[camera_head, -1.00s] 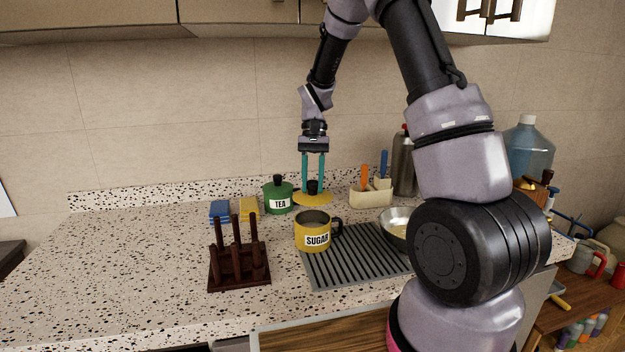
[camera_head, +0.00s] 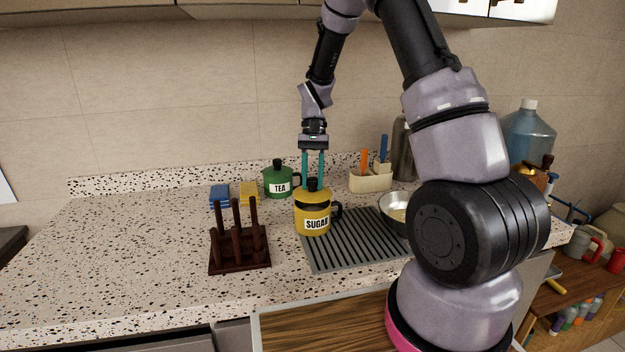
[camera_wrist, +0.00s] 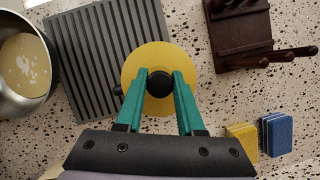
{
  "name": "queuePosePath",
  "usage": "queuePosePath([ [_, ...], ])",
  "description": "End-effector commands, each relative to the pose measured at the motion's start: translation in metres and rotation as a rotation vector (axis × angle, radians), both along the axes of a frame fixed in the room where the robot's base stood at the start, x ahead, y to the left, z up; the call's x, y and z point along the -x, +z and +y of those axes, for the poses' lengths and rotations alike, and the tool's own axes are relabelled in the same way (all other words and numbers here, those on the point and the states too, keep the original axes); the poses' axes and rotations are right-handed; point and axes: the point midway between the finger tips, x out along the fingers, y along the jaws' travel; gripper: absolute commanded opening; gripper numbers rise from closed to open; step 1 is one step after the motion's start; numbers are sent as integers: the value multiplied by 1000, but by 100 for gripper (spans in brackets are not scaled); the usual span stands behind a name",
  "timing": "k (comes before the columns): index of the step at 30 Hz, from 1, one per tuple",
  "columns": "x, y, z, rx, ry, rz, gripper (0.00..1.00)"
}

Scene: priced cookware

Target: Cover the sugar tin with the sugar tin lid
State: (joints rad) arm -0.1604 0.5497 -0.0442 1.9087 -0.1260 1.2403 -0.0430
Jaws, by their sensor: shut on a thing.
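The yellow sugar tin (camera_head: 313,223), labelled SUGAR, stands upright on the left back part of the grey ribbed mat. The yellow sugar tin lid (camera_head: 314,196) with a black knob is just above the tin's mouth, and a dark gap shows between them in the head view. My gripper (camera_head: 313,182) points down with its teal fingers shut on the lid's knob. In the wrist view the lid (camera_wrist: 157,62) hides most of the tin, and the fingertips of my gripper (camera_wrist: 160,82) are at either side of the knob.
The grey ribbed mat (camera_head: 350,250) bears the tin. A green TEA tin (camera_head: 279,182) stands behind left. A dark wooden rack (camera_head: 240,252) is at the front left, a metal pan (camera_head: 392,212) at the right. Sponges (camera_head: 248,192) lie at the back. The left counter is clear.

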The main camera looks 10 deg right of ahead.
Motion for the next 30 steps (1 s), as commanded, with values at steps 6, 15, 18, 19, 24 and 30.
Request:
queuePosePath([
  [6,0,0,0,0,0,0,0],
  [15,0,-3,0,0,0,1,0],
  [18,0,-7,0,0,0,1,0],
  [19,0,-9,0,0,0,1,0],
  [24,0,-17,0,0,-1,1,0],
  [30,0,-19,0,-1,0,-1,0],
])
